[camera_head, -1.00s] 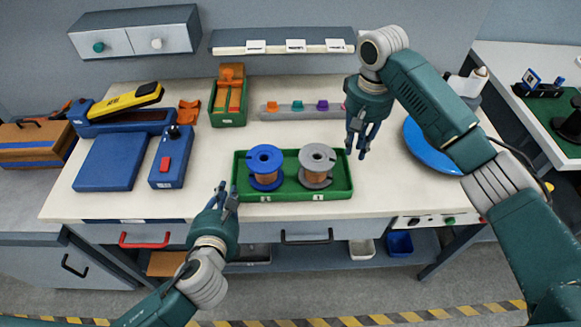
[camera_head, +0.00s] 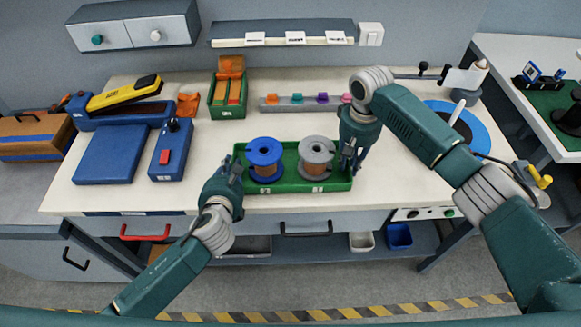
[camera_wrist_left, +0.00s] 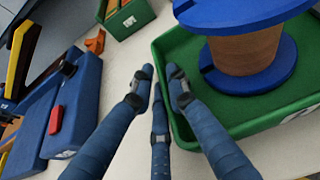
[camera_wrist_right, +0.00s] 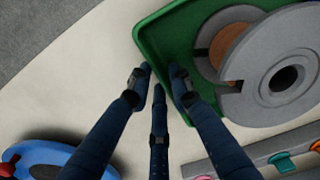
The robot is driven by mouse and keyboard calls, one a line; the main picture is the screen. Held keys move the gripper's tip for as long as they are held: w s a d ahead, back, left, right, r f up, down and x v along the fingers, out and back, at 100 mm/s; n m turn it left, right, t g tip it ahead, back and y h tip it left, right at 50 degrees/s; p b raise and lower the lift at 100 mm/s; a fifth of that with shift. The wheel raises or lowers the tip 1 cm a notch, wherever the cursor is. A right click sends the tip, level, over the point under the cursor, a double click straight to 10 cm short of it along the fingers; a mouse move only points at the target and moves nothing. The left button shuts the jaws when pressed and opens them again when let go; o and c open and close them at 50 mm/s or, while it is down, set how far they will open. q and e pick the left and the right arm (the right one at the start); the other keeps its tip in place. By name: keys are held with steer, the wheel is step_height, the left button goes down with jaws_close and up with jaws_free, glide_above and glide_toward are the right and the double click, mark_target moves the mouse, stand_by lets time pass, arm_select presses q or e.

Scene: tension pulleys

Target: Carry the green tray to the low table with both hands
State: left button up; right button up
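The green tray (camera_head: 292,187) lies flat on the workbench near its front edge. It holds a blue spool (camera_head: 265,152) and a grey spool (camera_head: 316,151), both upright with copper-coloured winding. My left gripper (camera_head: 233,166) is at the tray's left end; in the left wrist view its fingertips (camera_wrist_left: 160,82) are apart, at the rim. My right gripper (camera_head: 350,160) is at the right end; in the right wrist view its fingertips (camera_wrist_right: 160,78) are apart, at that rim. I cannot tell whether the fingers touch the tray. I cannot make out a low table.
Left of the tray are a blue box with a red button (camera_head: 167,157) and a blue slab (camera_head: 110,156). Behind are a green bin (camera_head: 228,99) and a grey rail with coloured pieces (camera_head: 290,106). A blue disc (camera_head: 478,133) lies at the right.

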arm_select(q)
steer(key=shift+w+f, duration=0.1)
steer(key=shift+w, duration=0.15)
arm_select(e)
steer(key=shift+f, duration=0.35)
arm_select(q)
steer(key=shift+c, duration=0.2)
arm_select(e)
steer(key=shift+c, duration=0.3)
arm_select(q)
jaws_close()
arm_select(e)
jaws_close()
